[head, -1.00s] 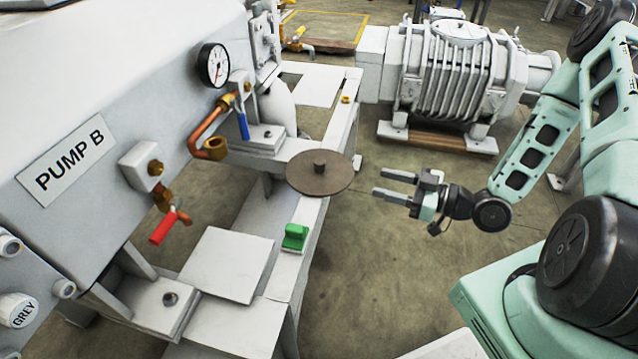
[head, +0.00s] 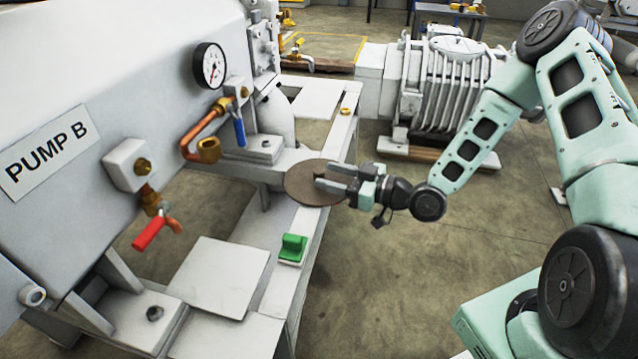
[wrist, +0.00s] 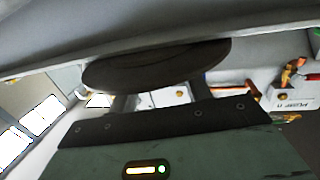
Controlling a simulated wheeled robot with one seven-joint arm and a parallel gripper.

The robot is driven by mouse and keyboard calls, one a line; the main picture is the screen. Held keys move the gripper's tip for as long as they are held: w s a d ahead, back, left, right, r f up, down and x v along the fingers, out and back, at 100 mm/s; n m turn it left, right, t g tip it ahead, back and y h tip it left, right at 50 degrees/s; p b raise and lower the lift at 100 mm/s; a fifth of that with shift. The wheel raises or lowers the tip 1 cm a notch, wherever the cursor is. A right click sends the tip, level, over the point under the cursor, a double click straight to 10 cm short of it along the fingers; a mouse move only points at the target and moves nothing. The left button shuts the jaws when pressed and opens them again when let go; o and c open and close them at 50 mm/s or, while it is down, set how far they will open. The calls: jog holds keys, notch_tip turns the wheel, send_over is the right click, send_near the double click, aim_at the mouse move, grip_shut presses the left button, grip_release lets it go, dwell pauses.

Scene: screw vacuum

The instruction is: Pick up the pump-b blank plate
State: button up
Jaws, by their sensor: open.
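The blank plate is a brown-grey disc (head: 300,184) at the edge of the white pump frame, below the PUMP B housing. In the earlier head view a small knob stands at its centre; now my gripper hides it. My gripper (head: 333,178) is open, with its fingers reaching over the disc from the right around where the knob stands. I cannot tell whether the fingers touch the knob. In the wrist view the dark disc (wrist: 155,66) lies just beyond the fingers (wrist: 160,103).
A green block (head: 292,248) sits on the frame rail in front of the disc. A red-handled valve (head: 152,231) and a copper pipe with a blue-handled valve (head: 239,131) are at left. A grey ribbed pump (head: 440,85) stands behind.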

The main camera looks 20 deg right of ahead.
aim_at(319, 170)
jog(key=shift+b+x, duration=0.55)
jog(key=shift+x, duration=1.3)
jog(key=shift+w+d, duration=0.1)
grip_shut()
jog(key=shift+r, duration=0.1)
